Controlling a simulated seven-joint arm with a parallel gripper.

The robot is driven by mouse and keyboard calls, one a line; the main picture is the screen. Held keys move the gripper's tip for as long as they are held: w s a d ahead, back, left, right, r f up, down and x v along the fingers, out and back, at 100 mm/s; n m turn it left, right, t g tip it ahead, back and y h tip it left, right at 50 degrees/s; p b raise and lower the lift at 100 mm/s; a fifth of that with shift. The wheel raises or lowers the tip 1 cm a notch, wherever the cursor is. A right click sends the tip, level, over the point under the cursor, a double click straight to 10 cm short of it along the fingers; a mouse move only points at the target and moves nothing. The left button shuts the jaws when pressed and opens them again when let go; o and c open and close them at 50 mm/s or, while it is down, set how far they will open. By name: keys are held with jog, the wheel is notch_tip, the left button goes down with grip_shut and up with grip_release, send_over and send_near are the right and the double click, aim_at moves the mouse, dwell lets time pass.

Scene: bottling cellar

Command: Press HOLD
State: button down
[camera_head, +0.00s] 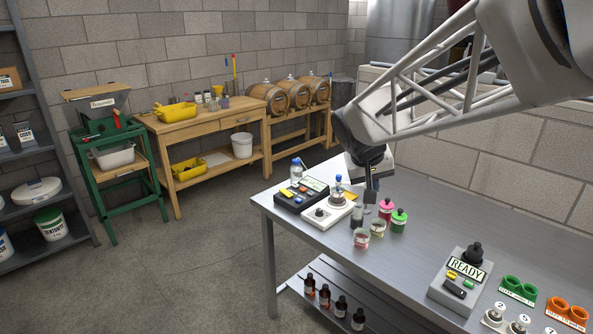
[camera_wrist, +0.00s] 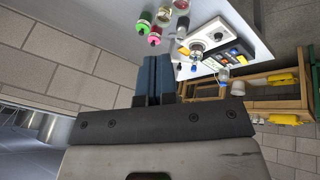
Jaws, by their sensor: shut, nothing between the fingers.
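My gripper (camera_head: 370,194) is shut and empty, pointing down above the steel table near the small jars. In the wrist view its blue-grey fingers (camera_wrist: 157,75) lie side by side. A grey device (camera_head: 460,280) with a READY display, a black knob and yellow, green and dark buttons stands at the table's front right, well away from my gripper. A black panel (camera_head: 292,200) with coloured keys and a small screen stands left of my gripper; it also shows in the wrist view (camera_wrist: 232,52). No HOLD label is readable on either, so I cannot tell which key is HOLD.
A white stirrer-like unit (camera_head: 322,217) stands beside the black panel. Pink (camera_head: 386,208) and green (camera_head: 399,220) bottles and small jars (camera_head: 362,237) stand close to my gripper. Green (camera_head: 518,290) and orange (camera_head: 568,310) holders are at the right.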

jog(key=w+a+f+n+t+h, duration=0.1)
jog(key=w+a+f, duration=0.2)
jog(key=w, duration=0.8)
jog(key=w+a+f+t, duration=0.1)
jog(key=w+a+f, duration=0.15)
jog(key=w, duration=0.85)
jog(key=n+t, duration=0.1)
jog(key=t, duration=0.1)
send_over(297, 199)
notch_tip(297, 199, down, 13)
jog(key=shift+r+h, duration=0.2)
jog(key=shift+h, duration=0.1)
jog(key=shift+f, duration=0.1)
jog(key=shift+f, duration=4.25)
